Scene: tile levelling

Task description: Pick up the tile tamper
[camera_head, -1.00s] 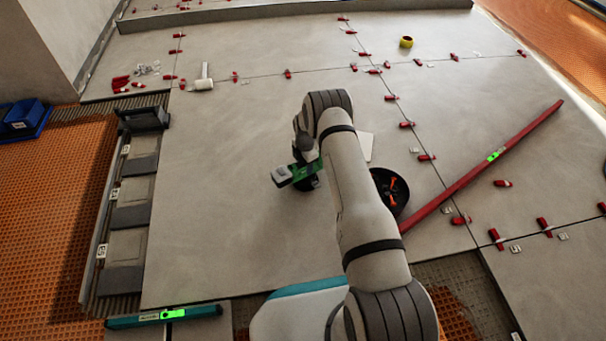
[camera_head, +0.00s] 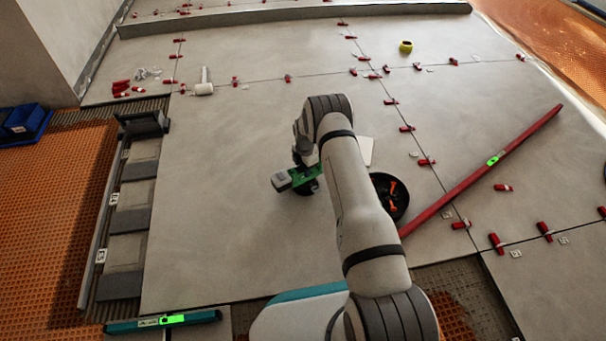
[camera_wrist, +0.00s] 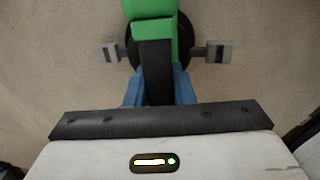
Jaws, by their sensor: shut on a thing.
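The tile tamper (camera_head: 305,178) is a green tool with a grey block at its left end and a dark round base, partly hidden by my arm in the head view. In the wrist view the tamper (camera_wrist: 150,32) shows a green body, a black round base beneath and a grey block on each side. My gripper (camera_wrist: 158,92) is shut on its dark handle, a blue finger on each side. I cannot tell whether the base touches the floor tile.
A black bucket (camera_head: 391,196) with orange items stands right of my arm. A long red level (camera_head: 480,172) lies beyond it. A white mallet (camera_head: 204,88), a yellow roll (camera_head: 405,47) and red wedges are farther back. A teal level (camera_head: 163,321) lies front left. Tile left of the tamper is clear.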

